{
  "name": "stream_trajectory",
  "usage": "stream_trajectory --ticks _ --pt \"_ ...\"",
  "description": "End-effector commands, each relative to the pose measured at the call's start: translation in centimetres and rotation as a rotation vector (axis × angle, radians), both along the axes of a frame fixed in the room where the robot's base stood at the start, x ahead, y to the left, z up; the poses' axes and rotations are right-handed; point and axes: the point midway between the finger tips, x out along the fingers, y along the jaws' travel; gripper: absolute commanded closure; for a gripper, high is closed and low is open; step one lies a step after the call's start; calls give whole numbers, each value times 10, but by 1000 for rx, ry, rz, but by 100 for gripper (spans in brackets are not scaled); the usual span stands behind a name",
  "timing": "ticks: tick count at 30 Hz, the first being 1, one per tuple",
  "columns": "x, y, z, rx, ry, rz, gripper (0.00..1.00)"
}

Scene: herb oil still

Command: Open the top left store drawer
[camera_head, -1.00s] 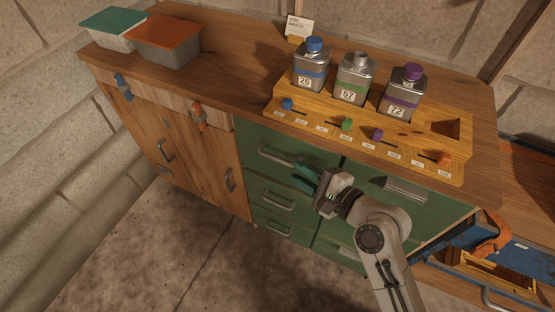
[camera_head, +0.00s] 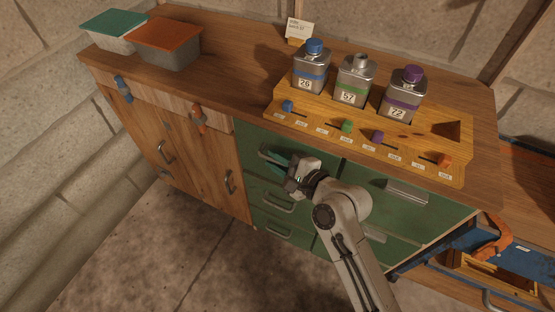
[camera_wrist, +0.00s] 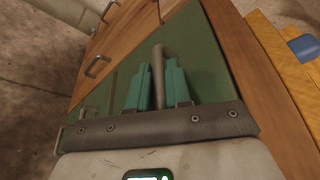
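The top left store drawer (camera_head: 246,143) is the upper green front on the left of the green cabinet, and it looks closed. Its grey bar handle (camera_head: 265,154) is partly hidden by my gripper (camera_head: 274,160). In the wrist view the handle (camera_wrist: 161,62) stands between the two teal fingers of my gripper (camera_wrist: 158,82). The fingers are close together, with the bar filling nearly all the gap, so they look shut on it. Contact on the left finger is hard to make out.
A yellow rack (camera_head: 330,128) with several coloured knobs and metal bottles stands on the wooden top above. Wooden cupboard doors (camera_head: 185,150) are at left. A blue drawer (camera_head: 510,250) stands open at right. The floor in front (camera_head: 190,260) is clear.

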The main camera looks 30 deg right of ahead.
Motion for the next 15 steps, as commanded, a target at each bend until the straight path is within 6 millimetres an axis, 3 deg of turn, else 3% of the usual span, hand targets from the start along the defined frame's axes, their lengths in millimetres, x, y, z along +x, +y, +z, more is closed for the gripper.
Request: stream_trajectory --ticks 5,15 --pt "0 0 0 0 1 1 100" --pt "0 0 -1 0 1 0 100"
